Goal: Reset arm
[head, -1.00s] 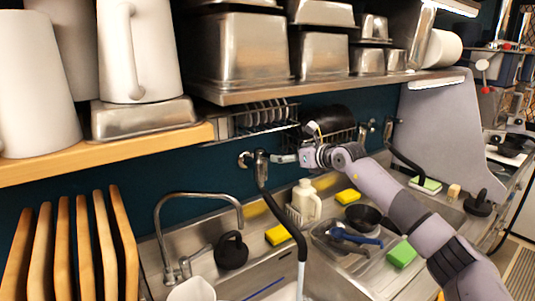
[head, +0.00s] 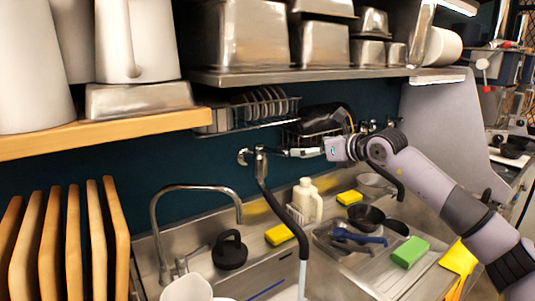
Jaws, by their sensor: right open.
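My right arm comes in from the right, and my right gripper (head: 308,152) is in front of the dark teal wall, just right of the wall-mounted tap (head: 261,160). The gripper points left and is seen edge-on, with nothing visible held in it. Whether its tips touch the tap's lever cannot be told from this angle. My left gripper is not in view.
A metal shelf (head: 330,75) with steel containers runs above the arm. A wire dish rack (head: 262,115) hangs behind.

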